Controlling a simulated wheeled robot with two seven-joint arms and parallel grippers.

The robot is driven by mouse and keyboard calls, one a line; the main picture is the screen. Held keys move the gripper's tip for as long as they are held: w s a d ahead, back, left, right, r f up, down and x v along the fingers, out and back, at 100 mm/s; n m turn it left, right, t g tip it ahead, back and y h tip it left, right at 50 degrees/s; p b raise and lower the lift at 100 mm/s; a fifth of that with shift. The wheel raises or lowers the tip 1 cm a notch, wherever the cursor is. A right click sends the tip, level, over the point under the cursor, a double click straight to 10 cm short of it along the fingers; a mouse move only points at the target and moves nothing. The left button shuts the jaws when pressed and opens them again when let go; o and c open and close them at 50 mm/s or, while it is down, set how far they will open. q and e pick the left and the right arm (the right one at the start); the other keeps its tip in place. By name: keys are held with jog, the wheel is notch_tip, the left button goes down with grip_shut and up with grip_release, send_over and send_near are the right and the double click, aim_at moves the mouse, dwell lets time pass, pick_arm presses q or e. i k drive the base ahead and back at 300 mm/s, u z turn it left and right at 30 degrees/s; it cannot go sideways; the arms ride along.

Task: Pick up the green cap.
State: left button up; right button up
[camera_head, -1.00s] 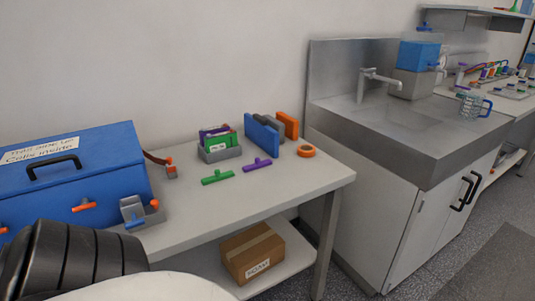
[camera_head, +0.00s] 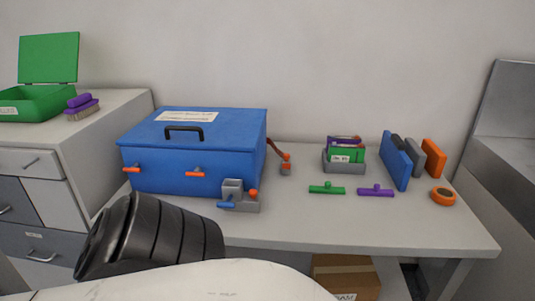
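A green T-shaped piece (camera_head: 327,189), which looks like the green cap, lies on the white table in front of a small grey bin (camera_head: 345,166). A similar purple piece (camera_head: 376,191) lies just to its right, apart from it. Neither of my grippers shows in the head view; only black ribbed and white parts of my own body fill the lower left and bottom. Nothing visible touches the green piece.
A blue case (camera_head: 200,165) with a grey fixture (camera_head: 240,197) at its front right corner stands left on the table (camera_head: 300,225). Upright blue, grey and orange slabs (camera_head: 395,162) and an orange ring (camera_head: 443,196) are on the right. A cardboard box (camera_head: 345,272) is below.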

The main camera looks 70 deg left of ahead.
aim_at(327, 189)
jog(key=u, duration=2.1)
